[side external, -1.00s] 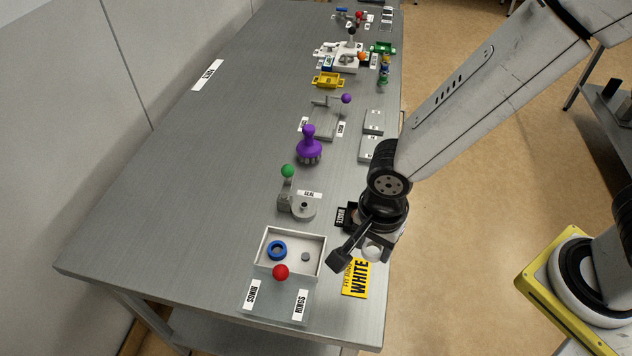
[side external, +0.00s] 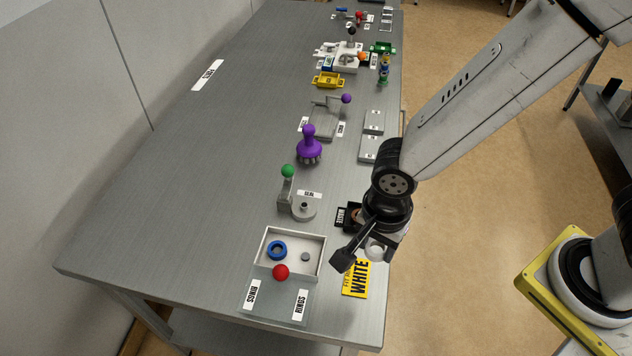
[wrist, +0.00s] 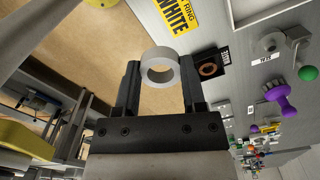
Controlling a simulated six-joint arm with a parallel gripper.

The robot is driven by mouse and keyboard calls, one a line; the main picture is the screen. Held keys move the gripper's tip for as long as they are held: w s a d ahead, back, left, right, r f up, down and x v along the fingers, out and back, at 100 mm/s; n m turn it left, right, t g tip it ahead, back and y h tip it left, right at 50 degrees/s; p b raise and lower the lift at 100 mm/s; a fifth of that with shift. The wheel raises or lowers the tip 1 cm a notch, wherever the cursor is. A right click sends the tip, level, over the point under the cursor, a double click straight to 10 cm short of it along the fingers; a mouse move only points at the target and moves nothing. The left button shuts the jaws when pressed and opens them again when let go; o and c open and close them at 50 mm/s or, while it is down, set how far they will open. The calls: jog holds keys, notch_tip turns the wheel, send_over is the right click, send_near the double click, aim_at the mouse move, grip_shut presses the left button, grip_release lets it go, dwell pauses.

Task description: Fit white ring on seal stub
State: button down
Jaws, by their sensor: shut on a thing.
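My gripper (wrist: 160,70) is shut on the white ring (wrist: 158,53), which sits between the fingertips in the wrist view with its hole facing the camera. In the side view my gripper (side external: 374,253) hangs near the table's right edge, by the yellow card; the ring is hard to make out there. The seal stub (side external: 304,206) is a short grey post on a round grey base, left of and beyond my gripper. The stub (wrist: 270,43) also shows at the right of the wrist view. The ring is apart from the stub.
A green-knobbed lever (side external: 288,171) stands beside the stub. A rings tray (side external: 321,258) holds a blue ring (side external: 277,243), with a red knob (side external: 281,272) in front. A black waste box (wrist: 209,60) holds a brown ring. A purple-knobbed tool (side external: 308,147) stands beyond.

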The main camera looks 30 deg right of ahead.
jog(key=w+a+f, duration=0.2)
jog(key=w, duration=1)
send_over(303, 205)
notch_tip(303, 205, down, 4)
jog(key=shift+s+r, duration=0.1)
jog(key=shift+f, duration=0.2)
jog(key=shift+f, duration=1.75)
jog(key=shift+f, duration=0.3)
